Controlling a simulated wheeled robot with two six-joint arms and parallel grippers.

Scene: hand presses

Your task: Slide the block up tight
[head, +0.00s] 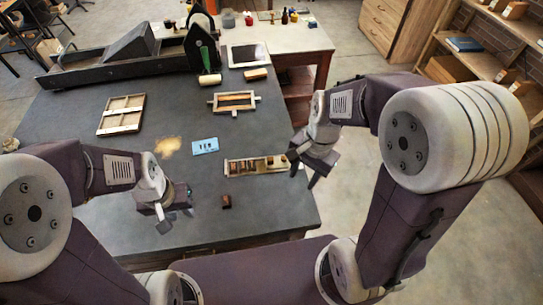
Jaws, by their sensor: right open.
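A long, shallow wooden tray (235,168) lies near the right edge of the dark table, with several wooden and dark blocks in a row inside it. A small dark brown block (226,202) sits alone on the table in front of the tray. I cannot tell which block is the task's block. My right gripper (303,178) is open and empty, just right of the tray's right end and above the table edge. My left gripper (175,218) appears open and empty, above the table to the left of the small brown block.
The table (75,125) also holds a blue card (205,146), a tan patch (167,146), a wooden frame (121,114), a second framed piece (234,101) and a black press (130,62) at the back. Shelves (480,60) stand at the right. The table's front middle is mostly clear.

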